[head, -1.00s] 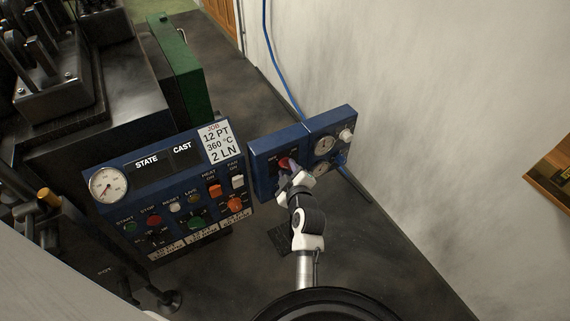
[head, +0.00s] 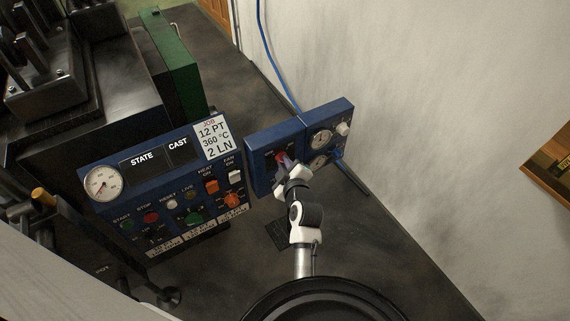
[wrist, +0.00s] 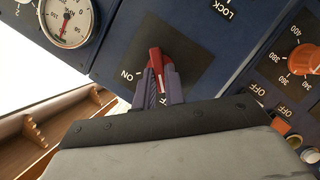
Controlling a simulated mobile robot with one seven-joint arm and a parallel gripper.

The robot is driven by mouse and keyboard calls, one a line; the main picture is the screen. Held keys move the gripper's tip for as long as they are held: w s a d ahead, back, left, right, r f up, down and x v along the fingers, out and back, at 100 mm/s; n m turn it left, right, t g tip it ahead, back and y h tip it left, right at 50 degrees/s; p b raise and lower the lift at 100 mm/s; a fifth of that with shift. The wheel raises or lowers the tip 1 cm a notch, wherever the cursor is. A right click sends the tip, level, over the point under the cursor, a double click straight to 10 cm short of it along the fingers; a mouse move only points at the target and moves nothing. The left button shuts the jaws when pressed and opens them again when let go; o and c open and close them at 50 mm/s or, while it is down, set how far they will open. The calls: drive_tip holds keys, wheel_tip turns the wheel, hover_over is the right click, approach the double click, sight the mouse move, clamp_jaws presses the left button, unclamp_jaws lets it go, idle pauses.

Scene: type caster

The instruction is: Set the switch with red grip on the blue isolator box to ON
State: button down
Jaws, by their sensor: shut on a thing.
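The blue isolator box (head: 258,174) stands in the middle of the head view, joined to a blue gauge box on its right. Its red grip (wrist: 156,62) shows in the wrist view on a dark plate (wrist: 172,50) marked ON at one side and OFF at another. My gripper (wrist: 158,84) is shut on the red grip, one finger on each side. The grip's tip points roughly up in the wrist view, between the fingers. In the head view my gripper (head: 288,164) covers most of the switch, and a little red (head: 281,157) shows.
The blue control panel (head: 150,198) with buttons and knobs stands close on the left. The gauge box (head: 342,117) adjoins on the right, with a blue hose (head: 272,63) behind. A pale wall (head: 430,120) bounds the right side.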

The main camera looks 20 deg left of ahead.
drive_tip(key=m+g+y, duration=0.1)
drive_tip(key=m+g, duration=0.1)
drive_tip(key=m, duration=0.2)
drive_tip(key=w+m+g+y, duration=0.1)
drive_tip(key=m+g+y, duration=0.1)
drive_tip(key=m, duration=0.2)
drive_tip(key=d+m+g+y, duration=0.1)
drive_tip(key=m+g+y, duration=0.1)
drive_tip(key=m, duration=0.2)
drive_tip(key=shift+w+b, duration=0.2)
drive_tip(key=shift+b, duration=0.15)
idle(0.5)
drive_tip(key=shift+m+g, duration=0.3)
idle(0.3)
drive_tip(key=c, duration=1.5)
unclamp_jaws()
drive_tip(key=shift+o, duration=0.2)
